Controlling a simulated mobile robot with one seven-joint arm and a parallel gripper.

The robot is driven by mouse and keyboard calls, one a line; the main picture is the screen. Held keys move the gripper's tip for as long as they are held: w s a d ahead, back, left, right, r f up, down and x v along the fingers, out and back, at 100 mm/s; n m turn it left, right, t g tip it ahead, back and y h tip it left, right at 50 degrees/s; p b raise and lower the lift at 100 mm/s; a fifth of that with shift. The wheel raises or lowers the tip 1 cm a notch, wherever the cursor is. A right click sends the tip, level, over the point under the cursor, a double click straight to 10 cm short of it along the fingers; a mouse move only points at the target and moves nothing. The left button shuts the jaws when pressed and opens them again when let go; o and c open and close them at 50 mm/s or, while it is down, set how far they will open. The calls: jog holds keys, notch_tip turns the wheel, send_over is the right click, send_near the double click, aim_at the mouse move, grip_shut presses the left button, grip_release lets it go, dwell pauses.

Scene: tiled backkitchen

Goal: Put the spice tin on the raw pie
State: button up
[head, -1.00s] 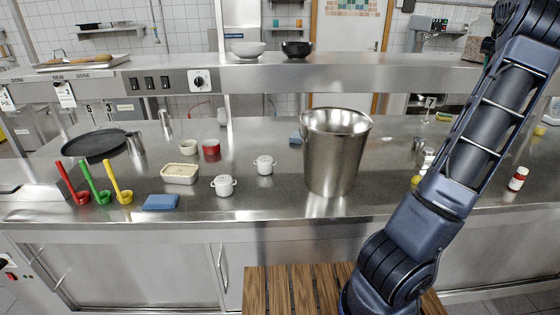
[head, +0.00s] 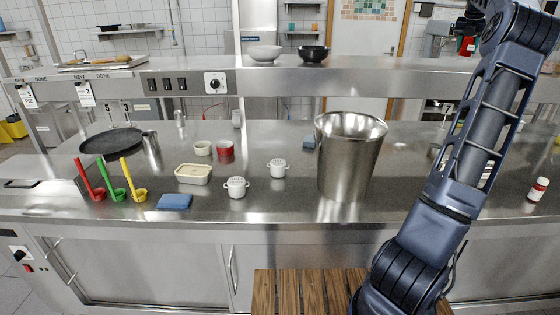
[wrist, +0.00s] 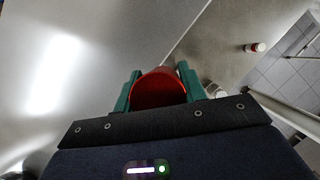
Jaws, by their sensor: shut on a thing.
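My gripper (wrist: 158,92) is shut on a red, round-ended thing (wrist: 158,88), which I take to be the spice tin, between green fingers. In the head view the red tin (head: 467,46) shows at the upper right, raised, partly behind my arm. A pale, filled rectangular dish (head: 193,174), which looks like the raw pie, sits on the counter left of centre. My gripper is well to its right and apart from it. The fingertips are small and partly hidden in the head view.
A tall steel bucket (head: 349,160) stands mid-counter, between the dish and my arm. White lidded pots (head: 236,187), a blue sponge (head: 174,201) and coloured ladles (head: 125,190) stand around the dish. A raised steel shelf (head: 400,76) runs behind. A red-labelled bottle (head: 538,189) is at right.

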jog(key=w+a+n, duration=0.2)
jog(key=w+a, duration=0.6)
jog(key=a, duration=0.6)
jog(key=w+a+n+y, duration=0.1)
jog(key=w+a+n, duration=0.1)
jog(key=a, duration=1.2)
jog(key=w+a+n+y, duration=0.1)
jog(key=w+a+n, duration=0.1)
jog(key=a, duration=1.2)
jog(key=w+a+n+t, duration=0.1)
jog(key=w+a+n, duration=0.1)
jog(key=a, duration=1.2)
jog(key=shift+w+a+y, duration=0.3)
jog(key=shift+w+y, duration=0.1)
jog(key=shift+w, duration=0.05)
jog(key=s+a+n+y, duration=0.1)
jog(key=s+a+n, duration=0.2)
jog(key=a, duration=1.3)
jog(key=n+g+y, duration=0.1)
jog(key=n+y, duration=0.1)
jog(key=n, duration=0.4)
send_over(191, 168)
jog(key=s+d, duration=0.1)
jog(key=f, duration=4.6)
jog(key=shift+s+d, duration=0.1)
jog(key=shift+s, duration=0.15)
jog(key=shift+f, duration=0.1)
jog(key=o, duration=1)
